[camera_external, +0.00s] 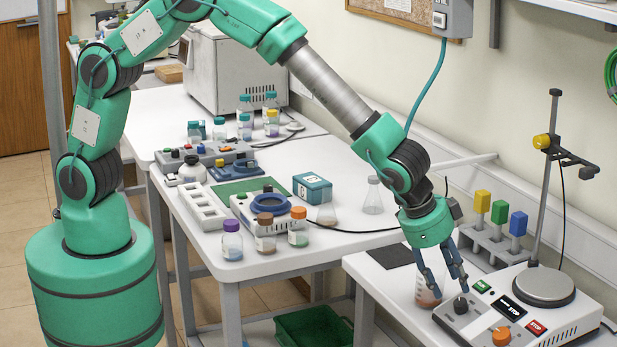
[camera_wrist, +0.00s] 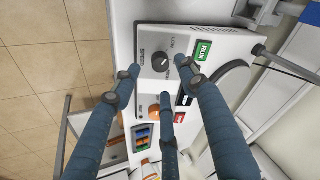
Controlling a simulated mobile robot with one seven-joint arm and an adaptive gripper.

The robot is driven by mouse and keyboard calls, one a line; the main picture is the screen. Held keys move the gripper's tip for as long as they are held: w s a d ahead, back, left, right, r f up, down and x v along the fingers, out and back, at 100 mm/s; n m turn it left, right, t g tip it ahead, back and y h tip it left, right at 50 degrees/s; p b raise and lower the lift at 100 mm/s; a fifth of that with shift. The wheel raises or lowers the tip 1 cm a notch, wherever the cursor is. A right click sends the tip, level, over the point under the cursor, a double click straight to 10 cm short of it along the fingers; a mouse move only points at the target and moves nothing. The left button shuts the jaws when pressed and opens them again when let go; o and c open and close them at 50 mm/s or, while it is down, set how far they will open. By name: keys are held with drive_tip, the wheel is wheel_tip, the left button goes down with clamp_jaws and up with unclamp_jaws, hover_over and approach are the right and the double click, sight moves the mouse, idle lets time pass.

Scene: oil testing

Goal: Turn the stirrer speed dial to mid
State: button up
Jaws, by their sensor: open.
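The stirrer speed dial (camera_external: 460,305) is a black round knob on a grey panel at the left end of the white stirrer unit (camera_external: 560,321). In the wrist view the dial (camera_wrist: 160,64) sits beside the word SPEED, with a LOW mark near it. I cannot tell its exact setting. My gripper (camera_external: 450,289) points down just above the dial. Its three blue fingers are apart and empty; in the wrist view the gripper (camera_wrist: 160,82) has its fingertips around and beside the dial, and contact cannot be told.
An orange knob (camera_external: 501,336), a green RUN button (camera_external: 482,286) and a red STOP button (camera_external: 536,327) share the unit. A round plate (camera_external: 537,287) and stand rod (camera_external: 548,180) are to the right. A flask (camera_external: 424,291) stands close behind my fingers.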

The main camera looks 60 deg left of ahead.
sight(458, 302)
drive_tip(key=shift+x, duration=2.9)
clamp_jaws()
